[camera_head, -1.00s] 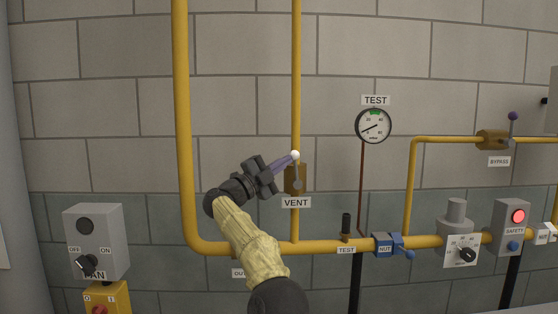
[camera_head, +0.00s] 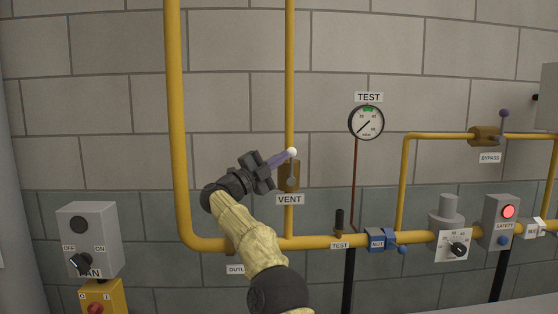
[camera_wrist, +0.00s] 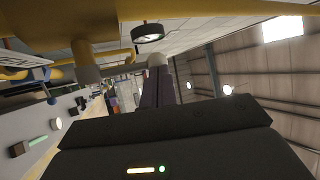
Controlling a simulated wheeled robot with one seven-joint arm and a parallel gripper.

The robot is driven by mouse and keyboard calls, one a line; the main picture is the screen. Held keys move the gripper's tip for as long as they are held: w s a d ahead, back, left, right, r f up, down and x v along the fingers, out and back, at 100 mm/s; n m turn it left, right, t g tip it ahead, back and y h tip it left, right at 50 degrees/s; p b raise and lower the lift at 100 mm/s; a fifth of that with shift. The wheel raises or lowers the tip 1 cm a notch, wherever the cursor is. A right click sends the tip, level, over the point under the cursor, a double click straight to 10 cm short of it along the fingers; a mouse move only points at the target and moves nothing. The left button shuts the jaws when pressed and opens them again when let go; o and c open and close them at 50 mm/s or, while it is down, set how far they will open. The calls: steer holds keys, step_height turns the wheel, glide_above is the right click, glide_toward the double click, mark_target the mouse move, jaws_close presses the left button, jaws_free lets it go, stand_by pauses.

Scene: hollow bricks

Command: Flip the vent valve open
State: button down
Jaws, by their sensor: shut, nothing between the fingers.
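The vent valve (camera_head: 289,176) is a brass-brown body on the vertical yellow pipe, just above the VENT label (camera_head: 290,200). Its lever ends in a white knob (camera_head: 292,152), which stands above the body. My gripper (camera_head: 284,157) comes from the lower left, shut, with its purple fingertips at the knob.
A TEST gauge (camera_head: 366,122) hangs to the right. A thick yellow pipe (camera_head: 175,120) rises at the left and bends into the horizontal pipe (camera_head: 310,243) below. A blue valve (camera_head: 381,240) and a bypass valve (camera_head: 484,136) are farther right. A fan switch box (camera_head: 90,238) stands lower left.

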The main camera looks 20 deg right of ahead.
steer(key=b+v, duration=0.3)
steer(key=v, duration=0.7)
steer(key=shift+a+r, duration=0.15)
steer(key=shift+r, duration=0.05)
steer(key=shift+w, duration=0.1)
